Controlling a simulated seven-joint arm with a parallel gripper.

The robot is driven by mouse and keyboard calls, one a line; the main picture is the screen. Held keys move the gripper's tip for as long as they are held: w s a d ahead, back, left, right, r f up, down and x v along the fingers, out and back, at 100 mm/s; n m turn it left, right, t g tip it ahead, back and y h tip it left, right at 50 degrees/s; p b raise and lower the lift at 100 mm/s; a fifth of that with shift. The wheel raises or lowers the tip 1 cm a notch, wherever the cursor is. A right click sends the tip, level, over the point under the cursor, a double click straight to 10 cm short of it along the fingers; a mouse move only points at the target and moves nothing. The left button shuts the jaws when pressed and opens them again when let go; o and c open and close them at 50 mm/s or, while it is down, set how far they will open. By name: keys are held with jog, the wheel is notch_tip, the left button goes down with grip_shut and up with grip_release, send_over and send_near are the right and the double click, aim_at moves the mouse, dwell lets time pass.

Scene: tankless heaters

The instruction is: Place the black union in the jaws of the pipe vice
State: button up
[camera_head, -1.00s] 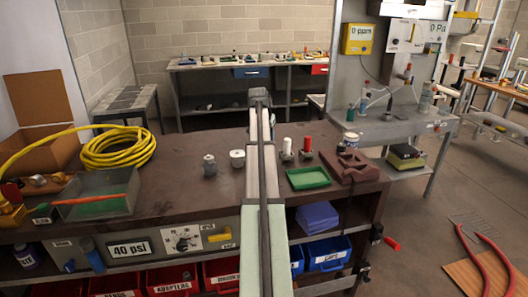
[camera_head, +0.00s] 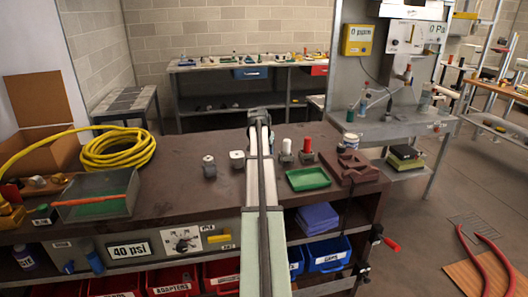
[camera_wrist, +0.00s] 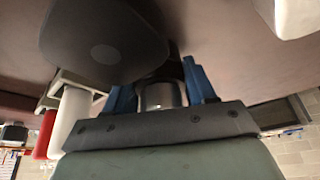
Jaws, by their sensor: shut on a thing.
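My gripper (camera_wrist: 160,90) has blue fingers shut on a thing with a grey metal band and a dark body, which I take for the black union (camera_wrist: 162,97). A large dark rounded part (camera_wrist: 85,35) beside the fingers fills the upper left of the wrist view; whether it belongs to the union is unclear. In the head view my gripper (camera_head: 262,117) is at the far end of my arm, above the back of the brown bench, and its fingers and load are hidden. A brown-red block with raised parts (camera_head: 350,170), possibly the pipe vice, sits right of it on the bench.
Two grey-white fittings (camera_head: 209,167) stand left of my arm. A white-topped fitting (camera_head: 286,150) and a red-topped one (camera_head: 307,150) stand right of it, near a green tray (camera_head: 308,179). A yellow hose (camera_head: 117,148) and a grey bin (camera_head: 95,197) occupy the left.

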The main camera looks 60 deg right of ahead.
jog(key=o, duration=1.4)
jog(key=shift+o, duration=0.2)
jog(key=v, duration=1.1)
jog(key=shift+r, duration=0.2)
jog(key=shift+a+r, duration=0.15)
jog(key=shift+r, duration=0.25)
jog(key=shift+c, duration=1)
